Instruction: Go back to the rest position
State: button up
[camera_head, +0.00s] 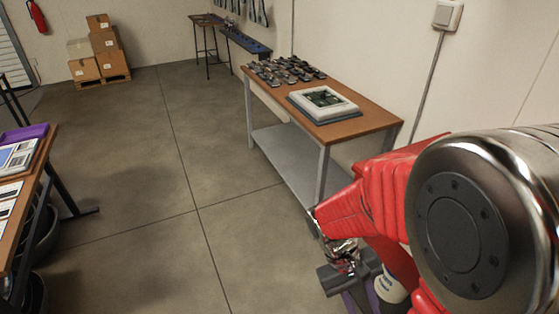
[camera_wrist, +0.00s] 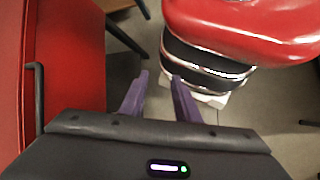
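My gripper (camera_wrist: 158,80) shows in the wrist view with its two purple fingers apart and nothing between them. Past the fingertips is grey floor. My red and black arm parts fill the upper right of that view. In the head view, my red arm reaches down from the right side, folded close to my body. My gripper's dark body (camera_head: 345,280) shows at the bottom edge, with its fingertips hidden or cut off.
A wooden-topped table (camera_head: 368,115) by the wall bears a grey-white device (camera_head: 323,104) and several dark parts (camera_head: 284,69). Another table (camera_head: 22,200) stands at the left edge. Cardboard boxes (camera_head: 104,41) are stacked at the back. The floor (camera_head: 150,150) between is clear.

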jog(key=a+r+m+t+y, duration=0.1)
jog(key=r+t+y, duration=0.1)
jog(key=r+t, duration=0.3)
jog(key=a+r+m+t+y, duration=0.1)
jog(key=r+t, duration=0.4)
jog(key=r, duration=0.9)
jog(key=shift+w+a+r+y, duration=0.25)
jog(key=shift+w+a+y, duration=0.1)
jog(key=shift+a+y, duration=0.4)
